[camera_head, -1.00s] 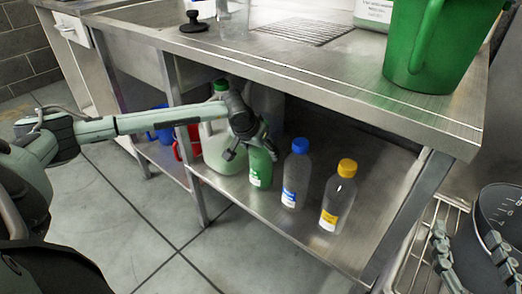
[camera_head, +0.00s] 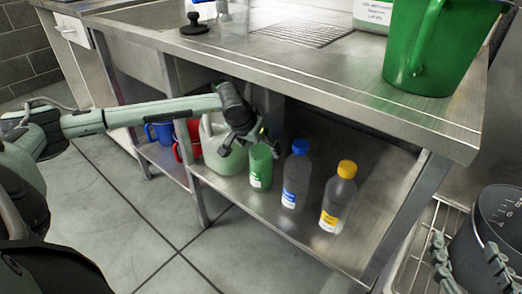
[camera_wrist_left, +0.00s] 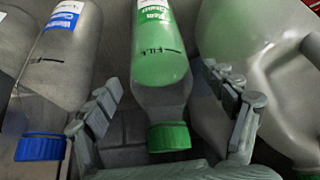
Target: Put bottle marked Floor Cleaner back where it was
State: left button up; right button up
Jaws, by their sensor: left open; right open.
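A green bottle (camera_head: 260,172) with a white label stands upright on the lower steel shelf; its cap is hidden in the head view by my left gripper (camera_head: 247,146). In the left wrist view its green cap (camera_wrist_left: 169,136) and clear neck lie between the two spread fingers of my left gripper (camera_wrist_left: 170,90), with gaps at both sides. The label print is too small to read surely. A blue-capped bottle (camera_head: 296,180) and a yellow-capped bottle (camera_head: 338,203) stand to its right. My right gripper (camera_head: 464,242) is open and empty at the lower right.
A large pale green jug (camera_head: 222,168) stands close left of the green bottle. Red (camera_head: 187,140) and blue (camera_head: 160,132) containers are further left. The steel counter (camera_head: 300,75) overhangs the shelf and bears a green pitcher (camera_head: 430,50). A dark pot (camera_head: 490,225) is at right.

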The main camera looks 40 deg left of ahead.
pick_arm(q)
jog(key=v, duration=0.8)
jog(key=shift+s+r+p, duration=0.15)
jog(key=shift+r+p, duration=0.15)
jog(key=shift+r, duration=0.05)
pick_arm(e)
jog(key=f, duration=0.1)
jog(key=d+f+g+h, duration=0.1)
jog(key=d+f, duration=0.1)
jog(key=shift+s+f+g, duration=0.2)
jog(key=shift+s+g, duration=0.05)
jog(key=shift+g, duration=0.15)
